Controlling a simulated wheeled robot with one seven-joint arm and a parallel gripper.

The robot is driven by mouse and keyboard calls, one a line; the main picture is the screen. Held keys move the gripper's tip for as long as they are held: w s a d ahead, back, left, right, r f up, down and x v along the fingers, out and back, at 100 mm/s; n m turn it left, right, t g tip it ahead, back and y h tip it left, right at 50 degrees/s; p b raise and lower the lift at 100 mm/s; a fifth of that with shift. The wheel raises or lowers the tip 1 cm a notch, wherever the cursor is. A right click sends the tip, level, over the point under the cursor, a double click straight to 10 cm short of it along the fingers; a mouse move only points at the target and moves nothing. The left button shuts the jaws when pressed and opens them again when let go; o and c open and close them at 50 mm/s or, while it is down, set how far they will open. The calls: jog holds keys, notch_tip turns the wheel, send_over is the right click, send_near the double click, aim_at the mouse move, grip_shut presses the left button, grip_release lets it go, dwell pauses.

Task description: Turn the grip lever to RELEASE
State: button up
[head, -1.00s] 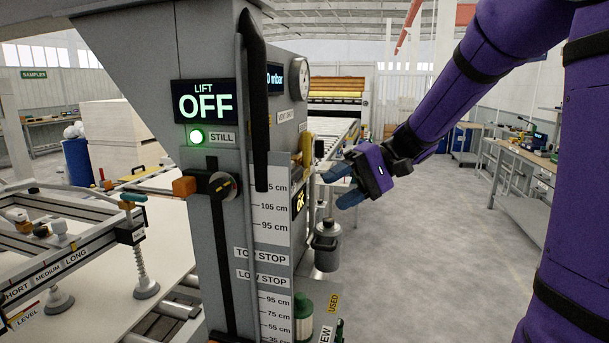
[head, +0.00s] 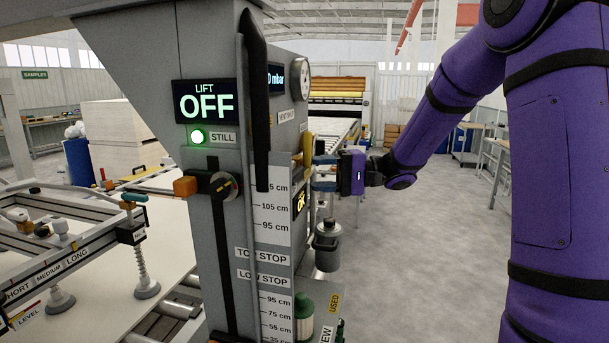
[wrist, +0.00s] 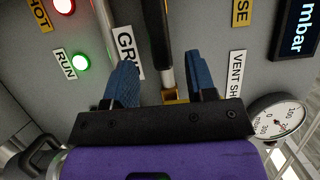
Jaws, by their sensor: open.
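My gripper (head: 318,172) is at the side face of the grey column in the head view, its blue fingers apart and pointing at the panel. In the wrist view the open fingers (wrist: 160,68) stand on either side of a lever (wrist: 165,65) with a black handle, grey shaft and yellow base. A label starting "GR" (wrist: 127,45) is beside it, partly hidden by the left finger. A label ending "SE" (wrist: 240,12) is at the upper right. Whether a finger touches the lever cannot be told. In the head view a yellow part (head: 308,145) shows just above the fingers.
The column also bears a lit green RUN lamp (wrist: 81,62), a red lamp (wrist: 64,6), a "VENT SH" label (wrist: 237,75) and a round gauge (wrist: 278,118). A grey canister (head: 327,245) hangs below my gripper. The floor to the right is open.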

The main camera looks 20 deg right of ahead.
aim_at(302, 174)
jog(key=shift+x, duration=1.95)
jog(key=shift+c, duration=0.2)
grip_shut()
